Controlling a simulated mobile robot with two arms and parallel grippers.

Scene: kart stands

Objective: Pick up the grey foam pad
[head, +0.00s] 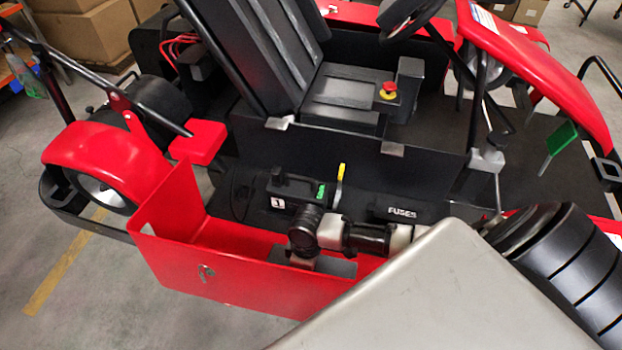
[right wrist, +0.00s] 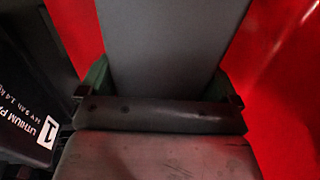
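The grey foam pad (head: 342,267) lies in the long red open-topped bin on the kart's near side. In the head view only parts of it show beside my right gripper, which covers the rest. In the right wrist view the pad (right wrist: 165,45) is a flat grey panel running up between red walls. My right gripper (right wrist: 160,85) has its green-faced fingers wide apart, one at each side of the pad's near part. I cannot tell whether they touch it. In the head view the right gripper (head: 303,262) reaches down into the bin. My left gripper is out of view.
The red bin (head: 215,275) has close walls around the right gripper. A black battery box (head: 290,190) marked 1 and a fuse box (head: 402,212) stand just behind. The kart seat (head: 340,95) is beyond. Open floor (head: 120,300) lies at the left.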

